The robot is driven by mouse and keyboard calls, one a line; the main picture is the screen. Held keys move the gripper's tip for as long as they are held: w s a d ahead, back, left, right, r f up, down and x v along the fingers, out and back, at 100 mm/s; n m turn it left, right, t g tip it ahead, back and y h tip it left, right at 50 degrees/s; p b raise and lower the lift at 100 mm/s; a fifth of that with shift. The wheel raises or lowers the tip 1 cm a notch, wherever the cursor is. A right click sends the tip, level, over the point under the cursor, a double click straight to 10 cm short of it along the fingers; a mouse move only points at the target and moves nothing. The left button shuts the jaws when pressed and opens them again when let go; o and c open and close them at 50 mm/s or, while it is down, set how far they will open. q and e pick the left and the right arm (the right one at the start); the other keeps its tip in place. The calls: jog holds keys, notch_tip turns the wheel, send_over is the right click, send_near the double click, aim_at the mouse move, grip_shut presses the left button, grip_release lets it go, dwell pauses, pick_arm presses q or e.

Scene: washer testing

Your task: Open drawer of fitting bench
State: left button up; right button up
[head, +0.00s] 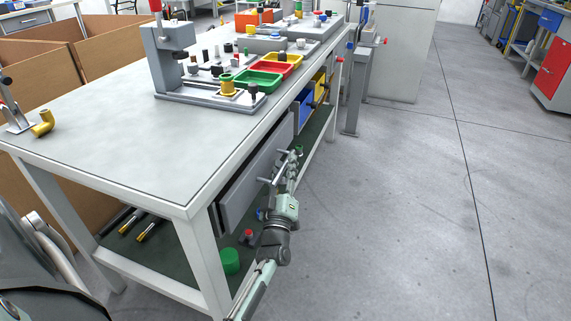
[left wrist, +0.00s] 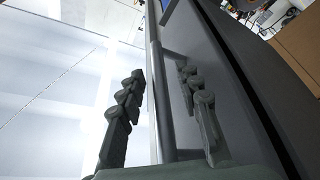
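The fitting bench (head: 130,125) has a long grey drawer (head: 240,193) under its top, with a dark gap showing above the drawer's front panel. The drawer has a bar handle (head: 272,181), which also shows in the left wrist view (left wrist: 158,100). My left gripper (head: 292,158) is at the handle. In the left wrist view its two fingers (left wrist: 163,80) are spread, one on each side of the bar, with a visible gap to it. The gripper partly hides the handle in the head view. My right gripper is not in view.
Fixtures, a green tray (head: 258,79) and a red tray (head: 278,68) stand on the bench top. A blue bin (head: 303,108) sits farther along under it. A green cylinder (head: 230,261) is on the lower shelf. The floor to the right is clear.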

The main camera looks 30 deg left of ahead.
pick_arm(q)
grip_shut()
jog(key=shift+d, duration=0.1)
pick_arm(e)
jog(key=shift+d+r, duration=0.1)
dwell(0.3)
